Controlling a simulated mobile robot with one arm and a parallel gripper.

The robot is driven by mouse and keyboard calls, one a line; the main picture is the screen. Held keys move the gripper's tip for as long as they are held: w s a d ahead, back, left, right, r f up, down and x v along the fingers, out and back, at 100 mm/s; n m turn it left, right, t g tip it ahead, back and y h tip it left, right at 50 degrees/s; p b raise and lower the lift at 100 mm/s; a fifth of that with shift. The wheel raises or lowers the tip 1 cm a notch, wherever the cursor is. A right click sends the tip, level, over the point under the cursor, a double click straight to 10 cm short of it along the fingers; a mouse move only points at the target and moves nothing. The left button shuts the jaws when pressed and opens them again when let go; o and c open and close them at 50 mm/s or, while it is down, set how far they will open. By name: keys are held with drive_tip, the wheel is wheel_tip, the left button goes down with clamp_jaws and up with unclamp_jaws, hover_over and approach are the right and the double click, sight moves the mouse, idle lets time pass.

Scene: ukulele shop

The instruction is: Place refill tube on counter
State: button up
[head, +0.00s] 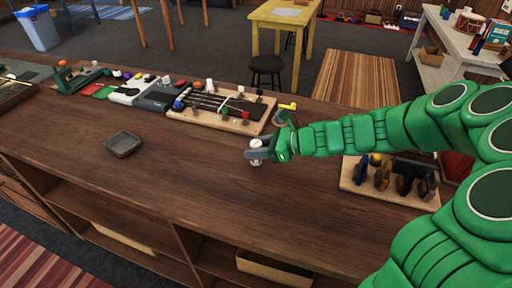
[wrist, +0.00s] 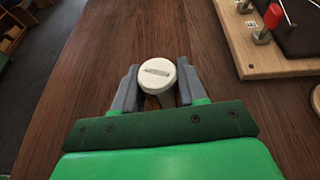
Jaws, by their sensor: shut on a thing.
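The refill tube (wrist: 157,75) shows in the wrist view as a round whitish cap with a slot-like mark, seen from above between the two grey fingers. In the head view the tube (head: 255,143) is a small pale upright cylinder at my gripper (head: 257,154). My gripper is shut on it. The wrist view shows my gripper (wrist: 156,90) with a finger on each side of the tube. The wooden counter (head: 190,190) lies below. I cannot tell whether the tube's base touches the counter.
A small grey tray (head: 123,144) sits on the counter to the left. A wooden board with strings and knobs (head: 220,106) lies behind my gripper. A wooden rack of tools (head: 388,178) stands to the right. The counter's front middle is clear.

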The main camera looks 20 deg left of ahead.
drive_tip(key=o, duration=1)
drive_tip(key=shift+f, duration=0.1)
drive_tip(key=shift+o, duration=0.2)
drive_tip(key=shift+d+r, duration=0.2)
drive_tip(key=s+v, duration=0.1)
drive_tip(key=v, duration=1)
drive_tip(key=shift+w+d, duration=0.3)
drive_tip(key=shift+w, duration=0.2)
drive_tip(key=shift+r, duration=0.1)
